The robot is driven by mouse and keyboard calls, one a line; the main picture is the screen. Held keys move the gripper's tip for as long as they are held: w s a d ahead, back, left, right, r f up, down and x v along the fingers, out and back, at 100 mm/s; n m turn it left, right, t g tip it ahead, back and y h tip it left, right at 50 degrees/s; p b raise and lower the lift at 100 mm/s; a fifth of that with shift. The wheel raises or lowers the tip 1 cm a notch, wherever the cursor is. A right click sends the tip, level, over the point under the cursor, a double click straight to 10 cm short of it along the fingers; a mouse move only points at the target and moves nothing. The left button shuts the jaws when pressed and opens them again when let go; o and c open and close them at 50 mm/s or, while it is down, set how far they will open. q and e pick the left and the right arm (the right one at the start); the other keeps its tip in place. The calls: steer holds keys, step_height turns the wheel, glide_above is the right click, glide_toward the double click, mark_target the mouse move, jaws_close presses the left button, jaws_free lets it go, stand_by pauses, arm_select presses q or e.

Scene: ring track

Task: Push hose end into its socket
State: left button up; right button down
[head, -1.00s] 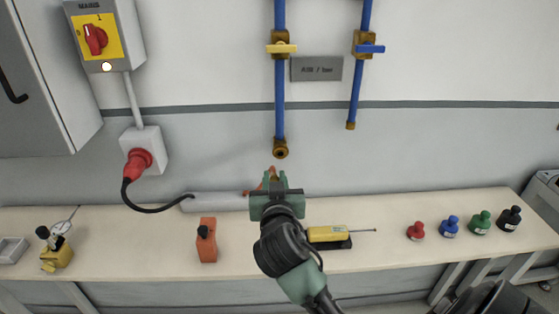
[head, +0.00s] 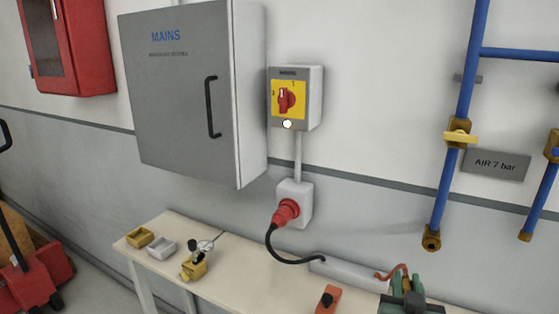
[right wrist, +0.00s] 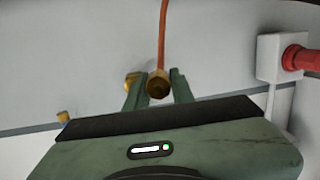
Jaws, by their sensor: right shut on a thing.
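My right gripper (head: 408,297) is at the bottom right of the head view, above the bench. It is shut on the hose end (right wrist: 158,84), a brass fitting between its two fingers in the right wrist view. The orange hose (right wrist: 163,35) runs from that fitting to the top of that view; it also shows in the head view (head: 393,272). The brass socket (head: 431,241) ends the left blue pipe, above and apart from the gripper. In the right wrist view, brass (right wrist: 131,79) shows partly behind the left finger. My left gripper is not in view.
The bench (head: 262,277) carries small trays, a yellow gauge stand (head: 193,268) and an orange block (head: 328,299). A red plug (head: 286,212) with black cable sits in a wall outlet. A grey cabinet (head: 185,95) and a second pipe (head: 526,236) are on the wall.

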steer(key=s+a+f+n+t+y, duration=0.1)
steer(key=s+a+n+y, duration=0.3)
steer(key=a, duration=0.7)
steer(key=s+f+y, duration=0.1)
steer(key=s+y, duration=0.1)
steer(key=s, duration=0.1)
steer(key=shift+f+n+y, duration=0.25)
steer(key=shift+n+y, duration=0.05)
steer(key=shift+s, duration=0.1)
steer(key=a+r+n+g+y, duration=0.2)
steer(key=a+n+g+y, duration=0.6)
steer(key=a+n+y, duration=0.4)
steer(key=shift+a+n+g+y, duration=0.3)
steer(key=shift+a+y, duration=0.9)
steer(key=shift+a, duration=1.25)
